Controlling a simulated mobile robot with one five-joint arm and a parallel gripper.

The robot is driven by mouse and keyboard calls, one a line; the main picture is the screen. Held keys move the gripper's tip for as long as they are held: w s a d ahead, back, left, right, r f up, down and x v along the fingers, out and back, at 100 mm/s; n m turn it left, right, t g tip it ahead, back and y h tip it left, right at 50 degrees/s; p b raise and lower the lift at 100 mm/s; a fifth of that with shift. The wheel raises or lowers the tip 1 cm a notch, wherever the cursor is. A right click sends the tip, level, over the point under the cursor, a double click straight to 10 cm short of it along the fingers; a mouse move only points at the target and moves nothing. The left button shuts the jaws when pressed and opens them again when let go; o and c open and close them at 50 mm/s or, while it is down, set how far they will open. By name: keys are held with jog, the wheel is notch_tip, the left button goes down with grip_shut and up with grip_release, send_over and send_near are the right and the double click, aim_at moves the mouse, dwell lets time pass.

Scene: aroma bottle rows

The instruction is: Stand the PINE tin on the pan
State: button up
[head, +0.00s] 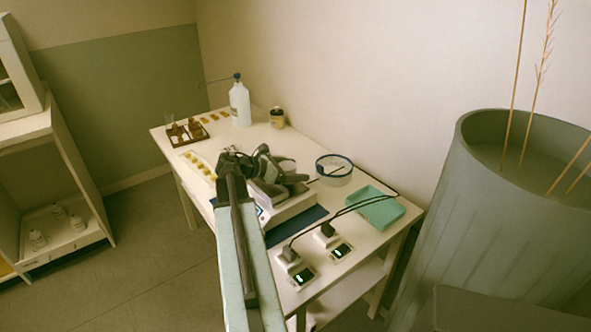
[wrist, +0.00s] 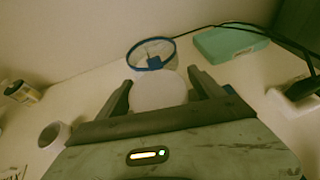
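My gripper (head: 284,177) is over the white scale (head: 289,212) in the head view. In the wrist view its two fingers (wrist: 160,88) stand on either side of a pale round tin (wrist: 160,92) and seem to touch it on both sides. I take this as the PINE tin; no label can be read. A small pale patch of it shows between the dark fingers in the head view (head: 285,166). The pan is hidden under my gripper, so I cannot see whether the tin touches it.
A blue-rimmed glass bowl (head: 334,169) and a teal tray (head: 381,208) stand to the right. Two small displays (head: 302,276) and plugs with black cables are at the front. A wash bottle (head: 240,104), a dark jar (head: 277,118) and a bottle rack (head: 187,132) are at the back.

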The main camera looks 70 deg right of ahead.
jog(key=shift+r, duration=0.2)
jog(key=p+v, duration=0.5)
jog(key=v, duration=0.7)
jog(key=shift+a, duration=0.1)
